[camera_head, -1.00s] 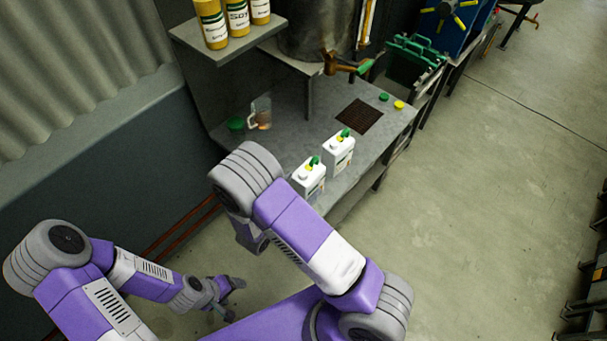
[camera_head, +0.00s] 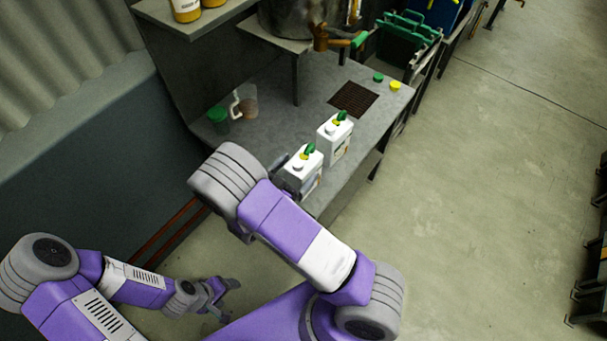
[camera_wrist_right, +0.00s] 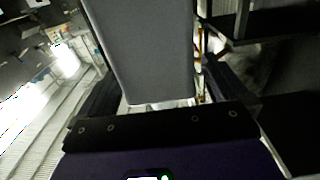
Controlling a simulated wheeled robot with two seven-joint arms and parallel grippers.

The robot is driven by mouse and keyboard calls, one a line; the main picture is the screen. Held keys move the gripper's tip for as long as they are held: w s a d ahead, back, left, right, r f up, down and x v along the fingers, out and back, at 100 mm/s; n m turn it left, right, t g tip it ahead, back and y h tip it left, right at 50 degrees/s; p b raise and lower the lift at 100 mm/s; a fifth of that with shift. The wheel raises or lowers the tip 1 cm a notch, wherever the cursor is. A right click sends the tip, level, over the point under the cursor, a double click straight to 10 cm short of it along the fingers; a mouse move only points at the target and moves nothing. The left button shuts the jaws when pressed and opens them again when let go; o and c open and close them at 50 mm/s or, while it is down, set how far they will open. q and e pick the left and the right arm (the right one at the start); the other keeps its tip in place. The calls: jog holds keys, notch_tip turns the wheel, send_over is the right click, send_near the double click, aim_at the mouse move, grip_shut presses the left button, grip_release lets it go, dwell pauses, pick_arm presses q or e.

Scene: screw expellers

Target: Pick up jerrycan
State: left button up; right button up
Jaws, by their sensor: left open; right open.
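Two white jerrycans with green and yellow tops stand upright on the grey bench. The nearer jerrycan (camera_head: 303,172) is at the bench's front edge, and the farther jerrycan (camera_head: 335,140) is just behind it to the right. My right arm reaches toward the nearer one; the forearm hides most of its gripper in the head view. In the right wrist view my right gripper (camera_wrist_right: 160,92) is open, with a broad grey face, apparently the nearer jerrycan's side in shadow, between its fingers. Contact cannot be told. My left gripper (camera_head: 222,290) is open and empty, low and away from the bench.
A clear jug (camera_head: 245,104) and a green container (camera_head: 218,117) stand at the bench's left. A dark grate (camera_head: 353,98), a green cap (camera_head: 378,76) and a yellow cap (camera_head: 395,86) lie to the right. A metal vessel with a tap is behind. Floor at right is open.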

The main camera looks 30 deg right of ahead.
aim_at(304, 163)
jog(key=x, duration=0.3)
jog(key=shift+d, duration=0.15)
jog(key=shift+c, duration=0.3)
grip_shut()
